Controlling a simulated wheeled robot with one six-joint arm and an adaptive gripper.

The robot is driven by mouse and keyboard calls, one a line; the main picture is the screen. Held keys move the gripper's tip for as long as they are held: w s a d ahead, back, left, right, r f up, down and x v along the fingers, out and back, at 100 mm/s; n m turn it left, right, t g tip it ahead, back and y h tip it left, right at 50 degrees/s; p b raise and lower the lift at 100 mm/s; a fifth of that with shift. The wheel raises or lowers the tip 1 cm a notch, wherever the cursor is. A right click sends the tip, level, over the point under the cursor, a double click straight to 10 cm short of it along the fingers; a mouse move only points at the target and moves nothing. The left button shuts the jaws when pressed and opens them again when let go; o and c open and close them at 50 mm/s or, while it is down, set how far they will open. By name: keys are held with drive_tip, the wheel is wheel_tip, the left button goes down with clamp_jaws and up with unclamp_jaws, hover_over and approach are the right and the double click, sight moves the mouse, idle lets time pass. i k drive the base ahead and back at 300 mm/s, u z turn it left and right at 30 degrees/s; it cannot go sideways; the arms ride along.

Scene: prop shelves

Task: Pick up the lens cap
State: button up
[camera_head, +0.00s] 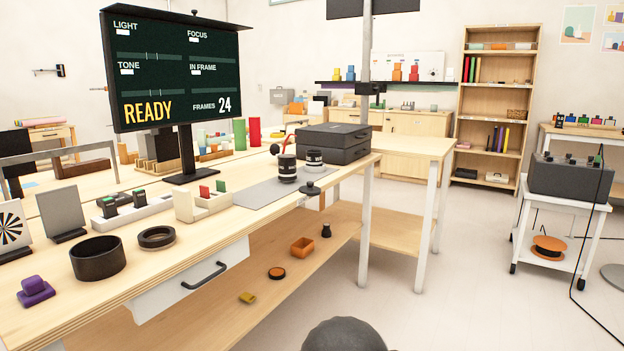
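No lens cap is clear beyond doubt. A small black disc with a raised knob (310,188) lies at the front edge of the grey mat on the long workbench. A flat dark round piece with an orange-brown top (277,273) lies on the bench's lower shelf. Either could be the lens cap; I cannot tell which. A black ring (157,237) also lies on the bench top. My gripper is not in view. A dark rounded shape at the bottom edge may be part of my arm.
Two dark lenses (287,168) with white bands stand on the grey mat (252,194). A wide black cylinder (98,258) stands nearer. The lower shelf also holds an orange box (302,247) and a yellow piece (247,297). A trolley (560,256) stands right. Floor between is clear.

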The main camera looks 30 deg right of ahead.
sight(311, 190)
drive_tip(key=k, duration=0.3)
drive_tip(key=z, duration=1.05)
drive_tip(key=i, duration=1.15)
drive_tip(key=z, duration=0.1)
